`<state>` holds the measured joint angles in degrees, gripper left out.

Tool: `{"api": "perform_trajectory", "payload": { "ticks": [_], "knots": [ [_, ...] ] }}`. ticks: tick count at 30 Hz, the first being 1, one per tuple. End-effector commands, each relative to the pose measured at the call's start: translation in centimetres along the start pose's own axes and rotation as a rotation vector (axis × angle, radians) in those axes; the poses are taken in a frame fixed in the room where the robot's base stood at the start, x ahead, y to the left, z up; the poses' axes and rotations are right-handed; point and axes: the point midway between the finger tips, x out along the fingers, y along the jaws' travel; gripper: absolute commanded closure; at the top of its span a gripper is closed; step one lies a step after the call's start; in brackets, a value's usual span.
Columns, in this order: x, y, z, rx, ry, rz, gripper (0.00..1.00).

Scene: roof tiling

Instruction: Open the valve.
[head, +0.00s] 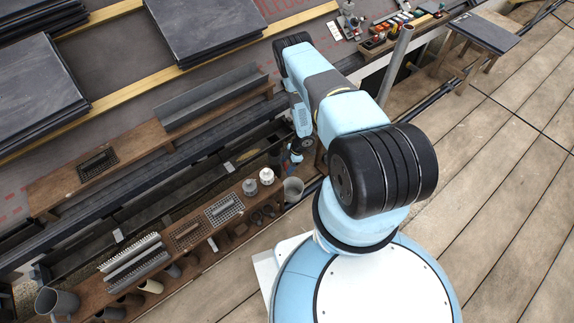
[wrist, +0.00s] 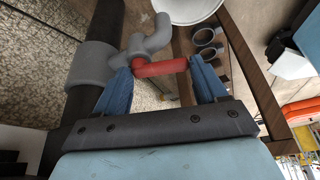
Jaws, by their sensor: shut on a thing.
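The valve is a grey tap (wrist: 137,48) with a short curved spout, fixed by a grey collar (wrist: 90,66) to a dark pipe (wrist: 102,25) in the wrist view. Its red handle (wrist: 162,68) lies crosswise between the two blue fingers of my gripper (wrist: 160,73), which is shut on it. The left finger is close by the tap body and the right finger is at the handle's free end. In the head view my gripper (head: 294,158) is small and low beside the roof edge; the valve is mostly hidden there.
A pale bucket (head: 292,190) stands just below my gripper; its rim also shows in the wrist view (wrist: 190,10). A wooden shelf (head: 88,287) holds vents, grates and pipe pieces. A metal pole (head: 396,65) rises right of my arm.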

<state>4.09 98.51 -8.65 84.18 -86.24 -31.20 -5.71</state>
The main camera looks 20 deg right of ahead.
Motion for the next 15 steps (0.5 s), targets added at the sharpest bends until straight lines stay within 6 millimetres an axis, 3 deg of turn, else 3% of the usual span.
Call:
{"api": "perform_trajectory", "payload": {
  "ticks": [15],
  "knots": [
    [-0.38,0.51,0.91,-0.289,-0.006,-0.119,0.59]
  ]
}}
